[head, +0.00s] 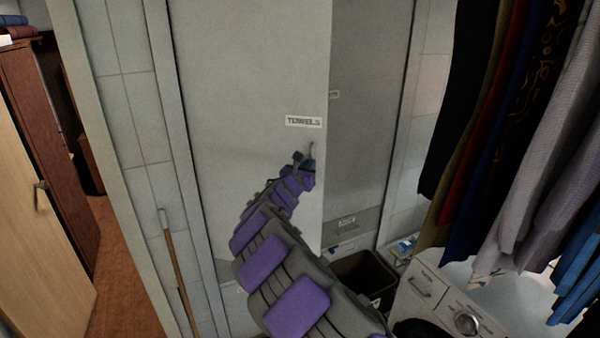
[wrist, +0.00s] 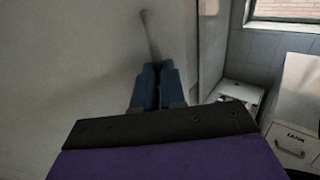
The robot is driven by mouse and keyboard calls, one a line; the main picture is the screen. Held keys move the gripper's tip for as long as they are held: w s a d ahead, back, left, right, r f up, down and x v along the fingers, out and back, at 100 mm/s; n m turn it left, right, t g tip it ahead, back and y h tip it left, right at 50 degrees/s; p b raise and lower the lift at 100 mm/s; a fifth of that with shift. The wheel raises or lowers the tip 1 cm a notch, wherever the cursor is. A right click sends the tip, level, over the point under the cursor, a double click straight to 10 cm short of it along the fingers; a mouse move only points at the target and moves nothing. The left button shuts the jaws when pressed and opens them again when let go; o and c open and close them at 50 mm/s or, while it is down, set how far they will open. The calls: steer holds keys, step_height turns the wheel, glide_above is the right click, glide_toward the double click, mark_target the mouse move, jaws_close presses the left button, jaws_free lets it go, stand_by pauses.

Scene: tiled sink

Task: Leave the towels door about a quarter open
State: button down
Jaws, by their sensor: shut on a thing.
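The towels door (head: 255,75) is a tall pale grey panel with a "TOWELS" label (head: 303,121). Its right edge stands in front of a darker grey recess, so it looks ajar; how far is hard to judge. A thin upright handle (head: 311,147) sits near that edge, below the label. My gripper (head: 308,164) is at the handle. In the wrist view the blue fingers (wrist: 156,84) are close together at the lower end of the handle (wrist: 150,34), shut on it. The exact contact is partly hidden by the fingers.
A darker grey panel (head: 368,110) with small labels shows right of the door edge. Below it is a dark open bin (head: 365,272). A white washing machine (head: 440,300) and hanging clothes (head: 520,130) crowd the right. A wooden pole (head: 176,260) leans at the left.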

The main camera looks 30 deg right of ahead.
steer(key=shift+n+t+y, duration=0.6)
steer(key=shift+t, duration=0.1)
steer(key=shift+s+x, duration=0.2)
steer(key=shift+x, duration=2.3)
steer(key=shift+d, duration=0.2)
steer(key=c, duration=1.2)
jaws_free()
steer(key=shift+d, duration=0.3)
steer(key=shift+a, duration=0.4)
steer(key=b+v, duration=0.4)
steer(key=v, duration=1.3)
steer(key=shift+s, duration=0.1)
